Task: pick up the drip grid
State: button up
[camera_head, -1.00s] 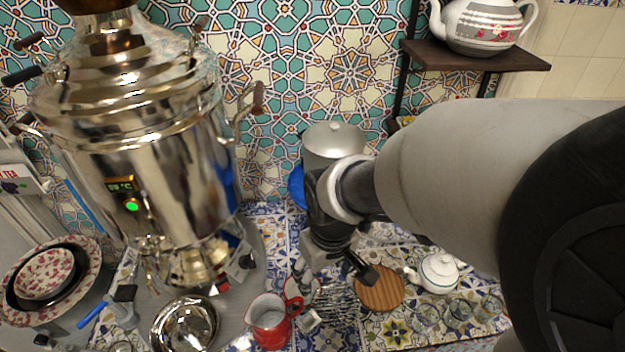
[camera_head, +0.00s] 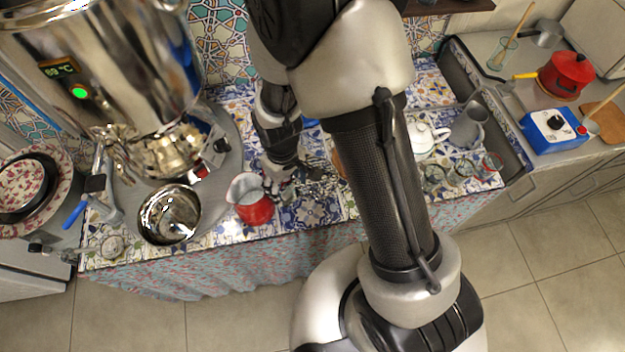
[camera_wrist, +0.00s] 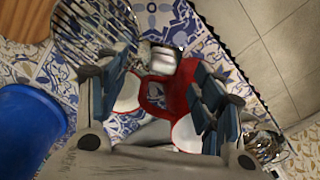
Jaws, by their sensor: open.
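The likely drip grid is a round rack of thin metal wires (camera_wrist: 88,28) at the upper left of the wrist view, lying on the blue patterned tiles and partly covered by a finger. In the head view my arm and gripper hide most of that area. My gripper (camera_wrist: 162,78) is open, its two dark jointed fingers spread apart. The grid lies beside the left finger, not between the fingers. A red and white vessel (camera_wrist: 160,93) shows between the fingers, with a small metal piece beyond it. In the head view my gripper (camera_head: 279,188) is low over the tiled counter.
A red jug (camera_head: 254,208) stands just left of my gripper, with a shiny metal bowl (camera_head: 168,214) further left. The samovar (camera_head: 100,70) towers at the left. A white teapot (camera_head: 424,138) and several glasses stand right of my arm. A blue vessel (camera_wrist: 28,125) is close in the wrist view.

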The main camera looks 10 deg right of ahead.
aim_at(289, 191)
notch_tip(289, 191, down, 6)
jog(key=b, duration=0.2)
jog(key=shift+f+b, duration=0.25)
jog(key=shift+b, duration=0.05)
jog(key=shift+r, duration=0.1)
jog(key=c, duration=0.9)
